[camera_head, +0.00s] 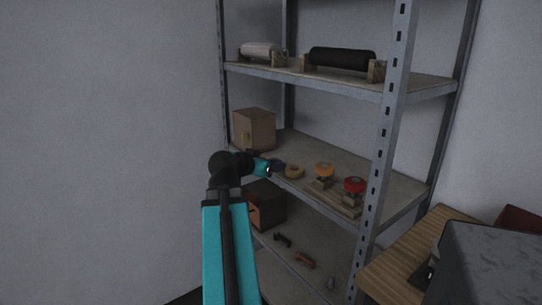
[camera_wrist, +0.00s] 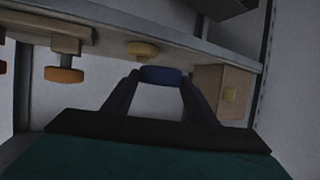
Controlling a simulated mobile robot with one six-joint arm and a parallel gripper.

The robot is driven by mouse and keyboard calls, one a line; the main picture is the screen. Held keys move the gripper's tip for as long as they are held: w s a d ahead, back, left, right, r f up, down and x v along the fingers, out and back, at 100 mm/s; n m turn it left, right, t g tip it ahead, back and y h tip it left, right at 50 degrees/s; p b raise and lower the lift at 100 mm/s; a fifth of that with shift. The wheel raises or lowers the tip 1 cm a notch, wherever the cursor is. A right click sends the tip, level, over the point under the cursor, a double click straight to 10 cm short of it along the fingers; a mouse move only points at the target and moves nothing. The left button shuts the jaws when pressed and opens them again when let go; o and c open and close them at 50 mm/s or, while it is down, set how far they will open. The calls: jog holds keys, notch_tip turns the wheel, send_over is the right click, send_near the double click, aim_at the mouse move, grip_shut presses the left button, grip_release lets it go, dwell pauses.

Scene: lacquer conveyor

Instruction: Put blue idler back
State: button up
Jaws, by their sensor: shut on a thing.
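My gripper (camera_head: 276,167) is at the front left of the middle shelf (camera_head: 330,158), close to its edge. In the wrist view, which looks upside down, my gripper (camera_wrist: 160,78) is shut on the blue idler (camera_wrist: 160,75), a short dark blue roller between the fingertips. In the head view I cannot make out the blue idler. I cannot tell whether it touches the shelf. Just right of my gripper is a yellow roller (camera_head: 293,171), which also shows in the wrist view (camera_wrist: 142,50). An orange idler (camera_head: 324,169) and a red idler (camera_head: 354,184) sit on wooden blocks further right.
A cardboard box (camera_head: 254,129) stands behind my gripper at the shelf's left end. The upper shelf (camera_head: 415,83) holds a white roller (camera_head: 261,49) and a black roller (camera_head: 342,57). A dark box (camera_head: 267,205) and small parts are on the lower shelf. A steel post (camera_head: 386,140) rises in front.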

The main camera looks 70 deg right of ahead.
jog(key=shift+w+d+p, duration=0.25)
jog(key=shift+d+p, duration=0.55)
jog(key=shift+p, duration=1.95)
jog(key=shift+w+d+r+p, duration=0.1)
jog(key=shift+d+p, duration=0.25)
jog(key=shift+p, duration=0.7)
jog(key=d+p, duration=0.1)
jog(key=p, duration=0.2)
jog(key=shift+w+p, duration=0.15)
jog(key=shift+p, duration=0.15)
jog(key=p, duration=0.4)
jog(key=shift+w+d+p, duration=0.15)
jog(key=shift+d+p, duration=0.2)
jog(key=shift+d, duration=0.05)
jog(key=w+d+p, duration=0.1)
jog(key=d, duration=0.2)
jog(key=w+d+f+p, duration=0.1)
jog(key=d, duration=0.2)
jog(key=w+d+p, duration=0.1)
jog(key=d, duration=0.3)
jog(key=shift+w+f, duration=0.2)
jog(key=shift+f, duration=0.15)
jog(key=shift+f+p, duration=1.05)
jog(key=shift+f, duration=0.7)
jog(key=shift+f, duration=0.1)
